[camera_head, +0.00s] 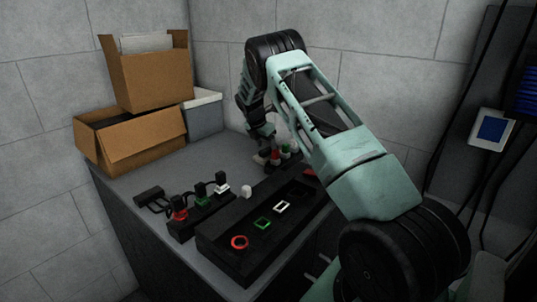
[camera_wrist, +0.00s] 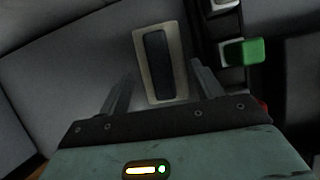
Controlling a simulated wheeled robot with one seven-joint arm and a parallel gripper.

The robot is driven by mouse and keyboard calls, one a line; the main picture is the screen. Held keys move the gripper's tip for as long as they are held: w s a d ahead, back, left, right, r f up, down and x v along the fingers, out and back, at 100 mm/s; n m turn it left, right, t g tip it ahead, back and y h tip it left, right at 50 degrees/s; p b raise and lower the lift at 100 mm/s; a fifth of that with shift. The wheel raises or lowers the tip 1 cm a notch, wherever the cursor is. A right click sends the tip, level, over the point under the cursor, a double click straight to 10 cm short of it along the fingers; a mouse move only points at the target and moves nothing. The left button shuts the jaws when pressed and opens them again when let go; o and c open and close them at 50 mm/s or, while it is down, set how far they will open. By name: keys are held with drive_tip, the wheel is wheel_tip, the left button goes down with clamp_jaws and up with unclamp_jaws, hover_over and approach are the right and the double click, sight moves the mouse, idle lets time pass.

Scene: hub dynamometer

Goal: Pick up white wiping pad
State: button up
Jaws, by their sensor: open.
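The white wiping pad shows in the wrist view as an off-white rectangle (camera_wrist: 140,62) with a dark grey strip along its middle. It lies flat on the grey surface, a little tilted in the picture. My gripper (camera_wrist: 163,88) is open, with one finger to each side of the pad's near end. The fingers look apart from the pad; their height above it is hard to tell. In the head view my gripper (camera_head: 264,138) points down at the back of the bench, and a small pale patch under it may be the pad.
Red and green plug-like pieces (camera_head: 286,151) stand just right of my gripper; a green block (camera_wrist: 243,52) is close in the wrist view. A black panel (camera_head: 222,240) and a plug strip (camera_head: 190,222) lie in front. Cardboard boxes (camera_head: 130,142) stand at the left.

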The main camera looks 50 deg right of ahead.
sight(268, 148)
drive_tip(key=shift+p+x, duration=0.45)
drive_tip(key=shift+x, duration=1.5)
drive_tip(key=c, duration=0.6)
wheel_tip(268, 148, up, 10)
drive_tip(key=shift+r+b, duration=0.1)
drive_tip(key=shift+b, duration=0.9)
drive_tip(key=o, duration=0.4)
drive_tip(key=c, duration=0.3)
drive_tip(key=shift+c, duration=0.2)
drive_tip(key=shift+s, duration=0.1)
